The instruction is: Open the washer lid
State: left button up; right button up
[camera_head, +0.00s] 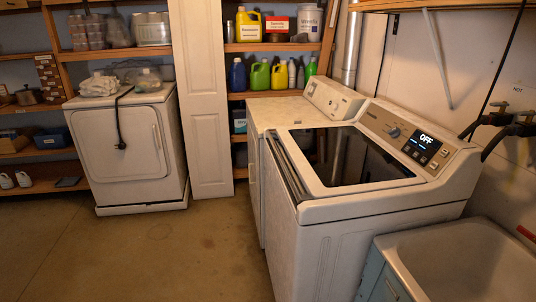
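The washer (340,250) is a white top-loading machine at the right of the head view. Its lid (350,157) has a dark glass panel in a white frame and lies shut on the top. A dark slotted strip (287,168) runs along the lid's left edge. Neither of my grippers is in view.
A utility sink (465,262) stands close at the washer's right front. Another white machine (290,110) stands directly behind the washer. A white dryer (125,150) stands at the far left. Shelves with bottles line the back. The concrete floor (170,250) left of the washer is clear.

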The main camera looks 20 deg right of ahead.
aim_at(330, 160)
jog(key=i, duration=1.8)
